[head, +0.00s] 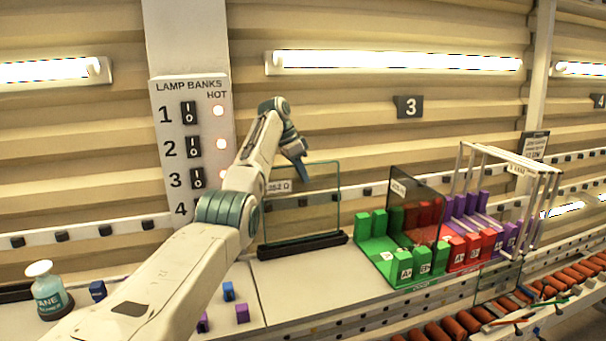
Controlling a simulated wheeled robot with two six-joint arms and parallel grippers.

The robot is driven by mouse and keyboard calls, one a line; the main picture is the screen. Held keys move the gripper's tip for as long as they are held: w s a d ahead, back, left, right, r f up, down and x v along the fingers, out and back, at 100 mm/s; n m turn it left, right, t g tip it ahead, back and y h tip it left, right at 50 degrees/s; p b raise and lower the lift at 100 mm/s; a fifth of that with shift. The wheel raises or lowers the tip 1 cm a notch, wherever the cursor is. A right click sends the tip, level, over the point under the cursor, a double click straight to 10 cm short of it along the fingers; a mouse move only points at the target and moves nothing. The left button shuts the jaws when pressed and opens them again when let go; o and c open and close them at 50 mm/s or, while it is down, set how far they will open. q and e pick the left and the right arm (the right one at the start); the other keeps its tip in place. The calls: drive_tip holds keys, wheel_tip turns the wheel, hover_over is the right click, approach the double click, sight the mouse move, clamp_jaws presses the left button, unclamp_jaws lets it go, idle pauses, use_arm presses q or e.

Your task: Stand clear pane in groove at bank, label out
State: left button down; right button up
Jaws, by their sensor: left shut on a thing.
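A clear pane (318,205) with a thin green edge stands upright at a dark grooved base (302,246) on the ledge. Whether its lower edge is fully seated in the groove is hard to tell. A small white label (278,187) shows on its upper left, facing me. My left gripper (301,174) is shut on the pane near its top edge; the fingertips are small and partly hidden. My left forearm crosses in front of the pane's left side. My right gripper is out of view.
A dark tinted pane (414,208) stands among green blocks (378,247) to the right, near red and purple blocks and a white frame (510,160). A flask (50,292) is at far left. The lamp switch panel (190,140) and sign 3 (409,107) are behind.

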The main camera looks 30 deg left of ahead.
use_arm(q)
drive_tip(key=shift+r, duration=0.15)
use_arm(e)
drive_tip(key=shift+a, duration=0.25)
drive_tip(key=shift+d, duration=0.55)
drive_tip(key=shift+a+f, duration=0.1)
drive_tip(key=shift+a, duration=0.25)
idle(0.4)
use_arm(q)
drive_tip(key=shift+s+d+f+b, duration=0.1)
drive_tip(key=shift+f+b, duration=0.3)
drive_tip(key=shift+f, duration=0.2)
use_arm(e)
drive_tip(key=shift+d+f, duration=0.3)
use_arm(q)
drive_tip(key=shift+f+b, duration=0.3)
drive_tip(key=shift+f, duration=0.2)
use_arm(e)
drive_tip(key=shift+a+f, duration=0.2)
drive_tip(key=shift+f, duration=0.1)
use_arm(q)
drive_tip(key=shift+f, duration=0.4)
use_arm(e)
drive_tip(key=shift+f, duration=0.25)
